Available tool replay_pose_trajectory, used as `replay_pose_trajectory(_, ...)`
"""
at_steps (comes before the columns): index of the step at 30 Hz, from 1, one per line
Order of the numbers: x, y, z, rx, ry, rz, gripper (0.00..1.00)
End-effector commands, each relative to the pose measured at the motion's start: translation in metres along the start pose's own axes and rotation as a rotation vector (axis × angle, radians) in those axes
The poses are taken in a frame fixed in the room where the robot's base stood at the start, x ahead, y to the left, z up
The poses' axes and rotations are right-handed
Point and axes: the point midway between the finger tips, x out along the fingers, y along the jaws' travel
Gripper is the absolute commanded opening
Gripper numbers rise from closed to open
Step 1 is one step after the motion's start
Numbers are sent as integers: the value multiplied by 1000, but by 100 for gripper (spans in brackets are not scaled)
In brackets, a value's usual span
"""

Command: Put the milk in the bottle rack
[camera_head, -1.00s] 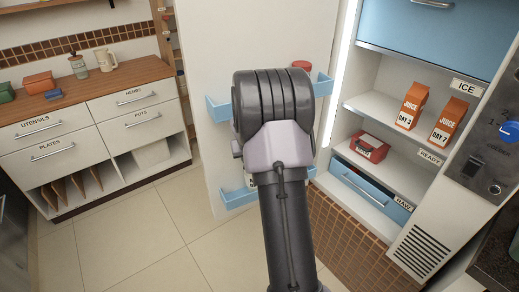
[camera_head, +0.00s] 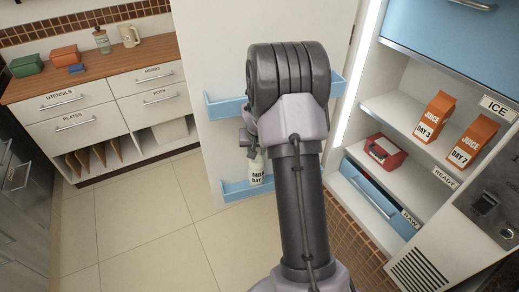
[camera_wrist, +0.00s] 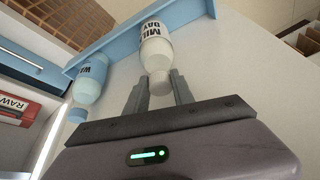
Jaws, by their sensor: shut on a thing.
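The milk bottle (camera_head: 256,172) is white with a dark "MILK DAY" label and hangs or stands upright at the lower blue door rack (camera_head: 235,191). In the wrist view the milk bottle (camera_wrist: 156,48) has its base end by the blue rack (camera_wrist: 112,42). Whether it rests on the rack floor I cannot tell. My gripper (camera_wrist: 160,84) is shut on the bottle's cap end, with one finger on each side. In the head view my arm hides most of the gripper. A blue bottle (camera_wrist: 91,78) is also at the rack, to the left of the milk in the wrist view.
An upper blue rack (camera_head: 226,106) is on the same white door (camera_head: 225,60), partly behind my arm. The open fridge to the right holds juice cartons (camera_head: 434,118) and (camera_head: 473,142), a red box (camera_head: 385,152) and a blue drawer (camera_head: 370,189). Tiled floor (camera_head: 150,220) is clear at left.

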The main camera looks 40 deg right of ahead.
Motion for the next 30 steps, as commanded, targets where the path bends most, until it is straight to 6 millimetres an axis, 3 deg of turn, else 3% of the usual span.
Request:
replay_pose_trajectory(15,10,2,4,1,3,0,0)
replay_pose_trajectory(16,10,2,5,1,1,0,31)
replay_pose_trajectory(19,9,2,4,1,1,0,51)
replay_pose_trajectory(30,4,2,2,1,1,0,52)
